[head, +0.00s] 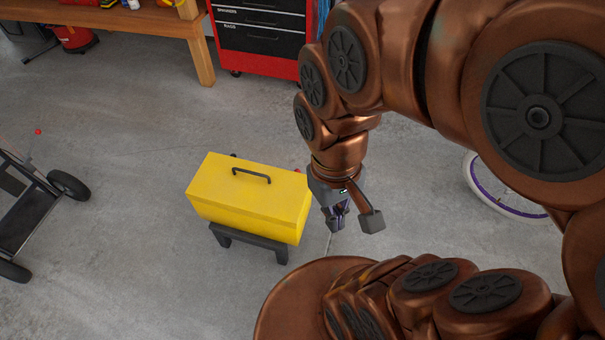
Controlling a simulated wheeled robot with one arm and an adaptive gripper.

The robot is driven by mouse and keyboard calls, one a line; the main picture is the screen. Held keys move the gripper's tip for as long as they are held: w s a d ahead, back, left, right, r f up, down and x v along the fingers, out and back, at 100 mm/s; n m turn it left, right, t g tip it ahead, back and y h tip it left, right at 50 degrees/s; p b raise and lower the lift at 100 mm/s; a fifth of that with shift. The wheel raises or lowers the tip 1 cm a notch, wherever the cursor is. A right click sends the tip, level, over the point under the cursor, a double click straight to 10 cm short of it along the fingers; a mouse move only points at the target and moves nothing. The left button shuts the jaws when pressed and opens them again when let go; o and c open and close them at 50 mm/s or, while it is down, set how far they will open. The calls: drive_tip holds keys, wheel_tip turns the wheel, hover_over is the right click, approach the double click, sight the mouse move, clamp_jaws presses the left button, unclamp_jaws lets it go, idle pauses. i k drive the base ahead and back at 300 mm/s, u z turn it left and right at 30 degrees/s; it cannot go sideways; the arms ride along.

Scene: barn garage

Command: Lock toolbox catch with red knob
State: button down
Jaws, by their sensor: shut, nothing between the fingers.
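The yellow toolbox (245,200) with a dark top handle (251,174) sits on a low dark stand (250,243). Its lid looks closed. A small bit of red (297,170) shows at the toolbox's far right edge, partly hidden by the box. I cannot tell whether it is the knob of the catch, or how the catch stands. My gripper (337,223) points down just right of the toolbox, apart from it. It is shut and empty.
A workbench (130,18) and a red tool chest (262,68) stand at the back. A wheeled cart (25,215) is at the left, and a wheel (475,183) lies at the right. The floor around the toolbox's left and front is clear.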

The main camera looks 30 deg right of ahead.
sight(277, 233)
drive_tip(key=z, duration=1.1)
drive_tip(key=i, duration=0.65)
drive_tip(key=u, duration=2.1)
